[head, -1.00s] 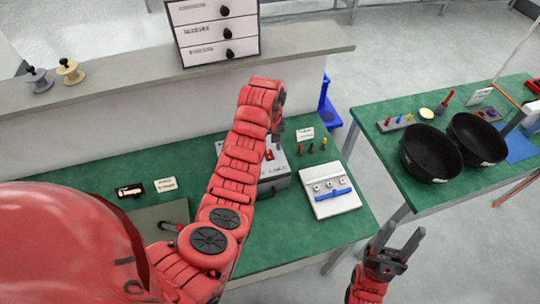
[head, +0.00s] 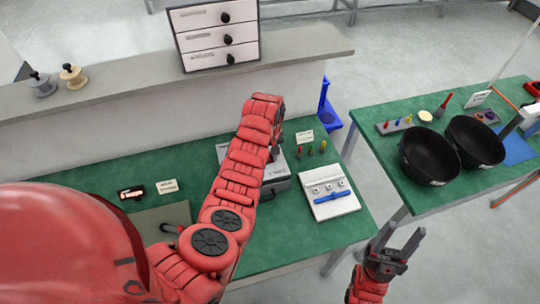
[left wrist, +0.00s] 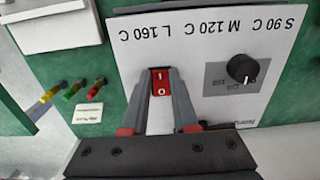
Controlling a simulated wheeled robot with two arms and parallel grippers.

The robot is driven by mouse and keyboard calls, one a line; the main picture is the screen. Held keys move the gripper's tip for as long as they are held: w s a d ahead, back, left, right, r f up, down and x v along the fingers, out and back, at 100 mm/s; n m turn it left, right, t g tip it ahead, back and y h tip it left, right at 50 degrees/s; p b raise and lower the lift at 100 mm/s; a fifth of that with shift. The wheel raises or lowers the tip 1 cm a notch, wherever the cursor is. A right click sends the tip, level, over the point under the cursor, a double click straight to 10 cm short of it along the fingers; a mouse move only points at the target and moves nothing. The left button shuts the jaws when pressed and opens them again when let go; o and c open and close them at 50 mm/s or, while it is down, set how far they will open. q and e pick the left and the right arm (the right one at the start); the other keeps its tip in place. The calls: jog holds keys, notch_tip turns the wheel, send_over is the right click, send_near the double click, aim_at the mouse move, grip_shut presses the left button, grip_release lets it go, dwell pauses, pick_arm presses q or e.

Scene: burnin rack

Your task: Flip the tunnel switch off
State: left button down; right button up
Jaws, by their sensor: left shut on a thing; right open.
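The tunnel switch (left wrist: 160,81) is a small red rocker marked I and O on a pale panel (left wrist: 210,50) with a dial and temperature text. My left gripper (left wrist: 160,76) is shut on the switch, one finger on each side, with the red face showing between the tips. In the head view the grey tunnel box (head: 274,186) stands on the green table, and my left gripper (head: 273,155) is over its top and hides the switch. My right gripper (head: 398,245) is open and empty, at the gap between the tables.
The black dial (left wrist: 242,69) sits beside the switch. A white board with a blue bar (head: 330,195) lies right of the box, with several small coloured pegs (head: 311,151) behind it. Two black bowls (head: 430,156) stand on the right table.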

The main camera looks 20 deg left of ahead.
pick_arm(q)
jog(key=shift+w+a+f+g+h+b, duration=0.1)
jog(key=shift+w+g+h+b, duration=0.3)
jog(key=shift+b, duration=3.65)
jog(key=shift+w+g+h+b, duration=0.1)
jog(key=shift+g+h+b, duration=0.45)
jog(key=shift+b, duration=3.5)
jog(key=shift+s, duration=0.1)
jog(key=shift+r+g, duration=0.25)
jog(key=c, duration=0.7)
grip_release()
jog(key=shift+a, duration=0.1)
jog(key=shift+r, duration=0.1)
